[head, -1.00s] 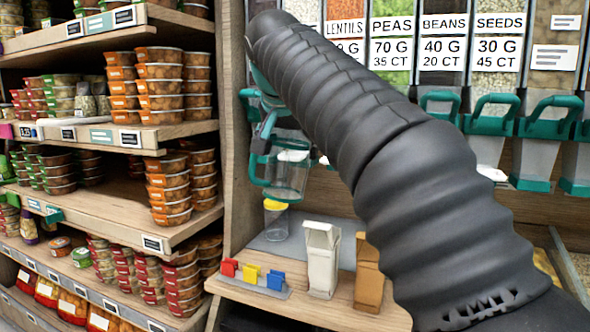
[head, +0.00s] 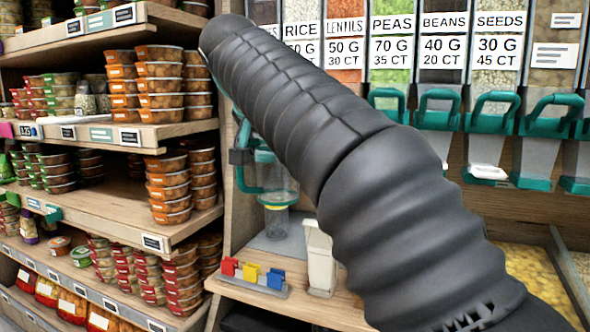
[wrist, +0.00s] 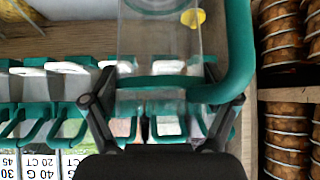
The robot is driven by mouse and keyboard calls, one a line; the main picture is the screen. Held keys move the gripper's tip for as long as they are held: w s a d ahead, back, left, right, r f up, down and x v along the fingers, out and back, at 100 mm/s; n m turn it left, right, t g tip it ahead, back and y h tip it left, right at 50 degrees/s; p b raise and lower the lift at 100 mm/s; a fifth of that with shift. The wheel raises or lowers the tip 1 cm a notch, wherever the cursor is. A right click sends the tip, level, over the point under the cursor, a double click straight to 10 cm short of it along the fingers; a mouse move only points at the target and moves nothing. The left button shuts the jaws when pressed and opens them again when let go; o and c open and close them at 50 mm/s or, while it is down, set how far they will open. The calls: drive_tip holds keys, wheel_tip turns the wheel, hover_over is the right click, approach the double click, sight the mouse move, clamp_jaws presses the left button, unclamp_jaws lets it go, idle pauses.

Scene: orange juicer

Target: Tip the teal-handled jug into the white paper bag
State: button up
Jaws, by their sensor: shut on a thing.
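The clear jug (head: 280,181) with its teal handle (head: 243,178) is held in the air, roughly upright, over the left part of the counter. My gripper is shut on the jug; in the wrist view (wrist: 160,103) its fingers sit across a teal part of it. There the clear body (wrist: 150,45) and teal handle (wrist: 241,45) fill the upper middle. In the head view my arm hides part of the jug. The white paper bag (head: 320,262) stands on the counter, below and right of the jug, apart from it.
A clear cup (head: 276,222) stands behind and below the jug; a yellow lid (wrist: 193,17) shows in the wrist view. Coloured clips (head: 251,272) stand left of the bag. Dispensers with teal handles (head: 494,112) line the back. Shelves of tubs (head: 165,185) stand at left.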

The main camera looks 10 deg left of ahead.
sight(267, 170)
drive_tip(key=shift+s+a+b, duration=0.25)
drive_tip(key=shift+s+b, duration=0.1)
drive_tip(key=shift+s, duration=1.3)
drive_tip(key=shift+s+a+b, duration=0.2)
drive_tip(key=shift+s+b, duration=0.15)
drive_tip(key=shift+s, duration=1.25)
